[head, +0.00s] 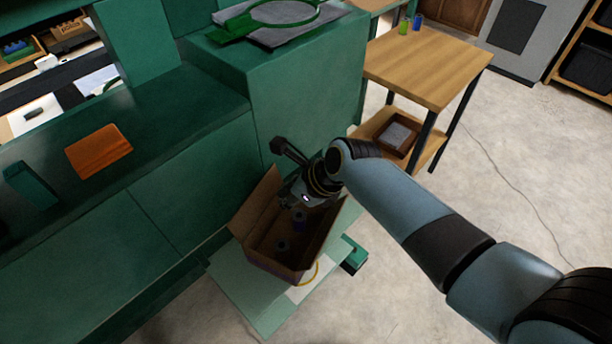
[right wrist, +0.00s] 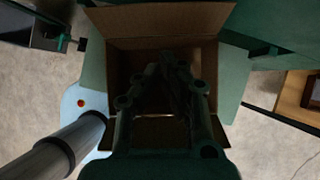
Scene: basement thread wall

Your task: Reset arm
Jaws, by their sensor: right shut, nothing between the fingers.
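My right arm comes in from the right in the head view. Its gripper (head: 297,208) is over the open cardboard box (head: 239,225), pointing down toward the inside. In the right wrist view the gripper (right wrist: 168,68) is shut, its dark fingers close together with nothing held, in front of the box (right wrist: 160,20). My left gripper is not in view.
The box stands on a pale green surface (head: 238,284) beside green cabinets (head: 90,240). An orange block (head: 98,151) lies on the green ledge. A wooden table (head: 428,65) stands behind my right arm. Open floor (head: 530,140) is at the right.

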